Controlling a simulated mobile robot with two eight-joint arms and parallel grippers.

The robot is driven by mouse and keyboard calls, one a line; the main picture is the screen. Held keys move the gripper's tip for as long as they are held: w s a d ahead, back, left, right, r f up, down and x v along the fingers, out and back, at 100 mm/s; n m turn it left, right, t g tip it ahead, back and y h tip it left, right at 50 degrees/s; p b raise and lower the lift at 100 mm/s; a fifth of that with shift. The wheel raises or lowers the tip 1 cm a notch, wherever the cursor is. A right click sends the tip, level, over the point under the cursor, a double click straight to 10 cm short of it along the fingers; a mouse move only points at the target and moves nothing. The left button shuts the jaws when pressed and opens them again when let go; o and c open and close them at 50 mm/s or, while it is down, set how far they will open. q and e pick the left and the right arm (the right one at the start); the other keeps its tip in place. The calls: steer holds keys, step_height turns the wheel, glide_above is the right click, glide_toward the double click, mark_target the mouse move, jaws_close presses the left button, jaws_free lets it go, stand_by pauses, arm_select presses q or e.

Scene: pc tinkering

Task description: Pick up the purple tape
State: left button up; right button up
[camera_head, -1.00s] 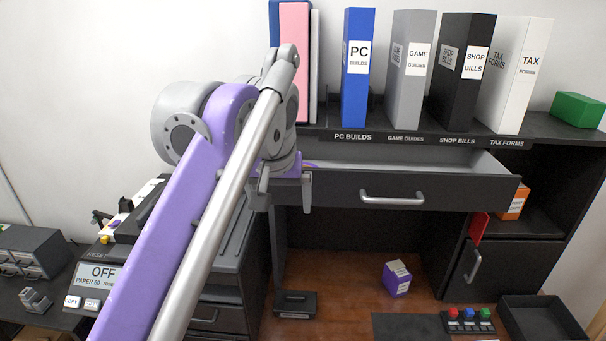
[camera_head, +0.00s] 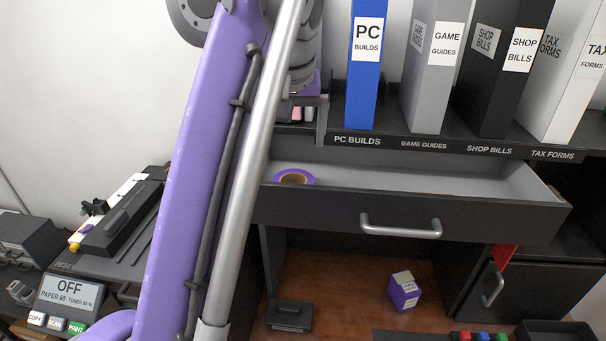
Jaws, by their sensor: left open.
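The purple tape (camera_head: 306,180) is a roll with a brown inner ring. It lies in the left end of the pulled-out drawer (camera_head: 335,207), near its back. My left gripper (camera_head: 303,118) is above and behind the tape, at the height of the shelf edge, apart from it. It is open with nothing seen in it. One finger shows clearly; the other is largely hidden by my own arm. My right gripper is not in view.
A row of binders, among them a blue one (camera_head: 366,65) and a grey one (camera_head: 432,70), stands on the shelf above the drawer. A purple box (camera_head: 404,291) sits on the desk below. A printer (camera_head: 75,292) stands at the left. The drawer's middle looks mostly clear.

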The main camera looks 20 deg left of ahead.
arm_select(q)
steer(key=b, duration=0.1)
glide_toward(293, 175)
steer(key=s+f, duration=0.1)
steer(key=f, duration=0.1)
steer(key=shift+s+d, duration=0.1)
steer(key=shift+s, duration=0.1)
steer(key=x, duration=0.1)
steer(key=b+x, duration=0.1)
steer(key=x, duration=0.2)
steer(key=shift+w+d+f+b, duration=0.25)
steer(key=shift+d+b, duration=0.05)
steer(key=shift+b, duration=0.1)
steer(key=shift+a+f, duration=0.15)
steer(key=shift+f, duration=0.4)
steer(key=shift+w, duration=0.2)
steer(key=shift+c, duration=0.2)
steer(key=c, duration=1.1)
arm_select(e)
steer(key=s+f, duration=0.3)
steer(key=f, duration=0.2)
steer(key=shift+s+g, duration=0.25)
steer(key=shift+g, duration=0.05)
